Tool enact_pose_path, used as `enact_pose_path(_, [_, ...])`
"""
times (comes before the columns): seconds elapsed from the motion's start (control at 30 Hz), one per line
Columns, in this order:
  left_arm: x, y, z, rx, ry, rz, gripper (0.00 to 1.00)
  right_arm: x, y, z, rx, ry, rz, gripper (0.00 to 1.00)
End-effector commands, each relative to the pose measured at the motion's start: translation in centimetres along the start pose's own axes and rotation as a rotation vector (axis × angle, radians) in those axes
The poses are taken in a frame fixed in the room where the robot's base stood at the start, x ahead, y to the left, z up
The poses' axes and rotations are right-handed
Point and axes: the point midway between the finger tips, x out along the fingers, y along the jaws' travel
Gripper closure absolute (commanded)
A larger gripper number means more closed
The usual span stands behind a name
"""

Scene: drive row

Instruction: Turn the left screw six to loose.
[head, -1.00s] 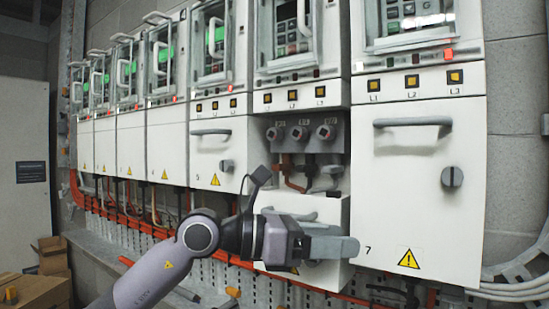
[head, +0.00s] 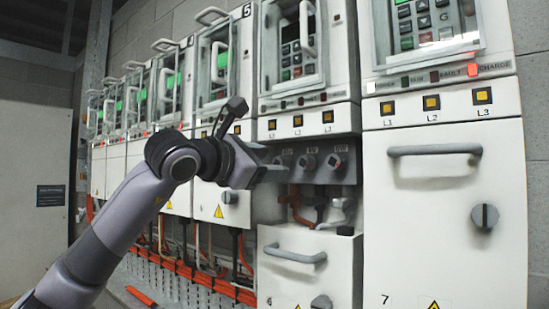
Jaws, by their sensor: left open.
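Unit six has an open bay with three round dark screws in a row on a grey block. The left screw (head: 284,157) is partly covered by my left gripper. The middle screw (head: 308,162) and right screw (head: 335,161) show clearly. My left gripper (head: 278,173) is open and empty, its fingers pointing right, just in front of and below the left screw. I cannot tell whether it touches the block. My right gripper is not in view.
The cover of unit six (head: 306,275) sits low, below the open bay, with a grey handle. Unit seven's closed door (head: 440,230), with handle and knob, stands to the right. More closed units run off to the left. Orange cables (head: 215,287) run along the bottom.

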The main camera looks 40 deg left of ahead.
Motion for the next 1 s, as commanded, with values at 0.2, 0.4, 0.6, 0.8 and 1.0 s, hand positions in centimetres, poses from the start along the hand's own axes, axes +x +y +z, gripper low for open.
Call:
enact_pose_path(0.2, [2.0, 0.0, 0.1, -0.001, -0.001, -0.001, 0.43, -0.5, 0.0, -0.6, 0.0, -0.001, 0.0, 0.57])
enact_pose_path(0.4, [2.2, 0.0, 0.0, -0.001, -0.001, -0.001, 0.43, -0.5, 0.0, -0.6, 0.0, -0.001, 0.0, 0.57])
enact_pose_path(0.6, [2.2, -0.1, 0.0, -0.001, -0.001, -0.001, 0.82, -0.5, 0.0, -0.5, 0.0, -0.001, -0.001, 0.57])
enact_pose_path(0.8, [2.2, -0.1, 0.0, -0.003, -0.001, -0.002, 0.99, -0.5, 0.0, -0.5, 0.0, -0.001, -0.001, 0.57])
enact_pose_path(1.0, [2.2, -0.1, -0.1, -0.037, -0.001, -0.002, 0.99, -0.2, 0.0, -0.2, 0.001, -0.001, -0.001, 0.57])
